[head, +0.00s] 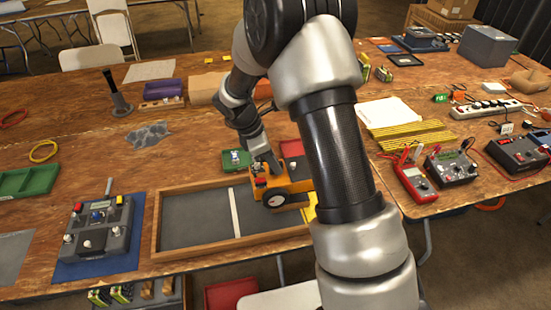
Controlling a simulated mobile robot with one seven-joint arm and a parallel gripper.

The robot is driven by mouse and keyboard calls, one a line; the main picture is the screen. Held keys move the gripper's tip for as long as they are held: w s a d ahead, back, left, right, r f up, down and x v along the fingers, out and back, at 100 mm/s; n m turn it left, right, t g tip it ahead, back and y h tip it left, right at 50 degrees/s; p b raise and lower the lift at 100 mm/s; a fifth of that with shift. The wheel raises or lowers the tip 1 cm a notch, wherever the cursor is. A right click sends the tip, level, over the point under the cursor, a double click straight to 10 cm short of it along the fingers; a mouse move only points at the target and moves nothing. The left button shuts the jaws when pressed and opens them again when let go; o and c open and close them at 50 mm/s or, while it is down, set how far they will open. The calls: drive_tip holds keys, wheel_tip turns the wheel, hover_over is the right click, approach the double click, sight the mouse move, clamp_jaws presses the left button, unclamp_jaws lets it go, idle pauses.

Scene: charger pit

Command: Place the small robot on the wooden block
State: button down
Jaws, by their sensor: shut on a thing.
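The small robot (281,192) is an orange, boxy vehicle with a white-hubbed wheel and a yellow piece at its front right. It shows at the right part of the wood-framed grey tray (190,222). My gripper (262,172) points down at its top and is shut on it; the fingertips are small and partly hidden. I cannot tell whether the wheels touch the tray floor. My forearm hides the area right of the robot. A low wooden piece (160,104) with knobs lies at the back left, but I cannot tell whether it is the wooden block.
A control box (97,236) on a blue mat stands left of the framed tray. Meters (418,180) and a power strip (490,108) are on the right.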

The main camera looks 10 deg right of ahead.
drive_tip(key=shift+f, duration=1.8)
drive_tip(key=shift+f+b, duration=0.25)
drive_tip(key=shift+b, duration=0.05)
drive_tip(key=c, duration=1.8)
unclamp_jaws()
drive_tip(key=shift+o, duration=0.2)
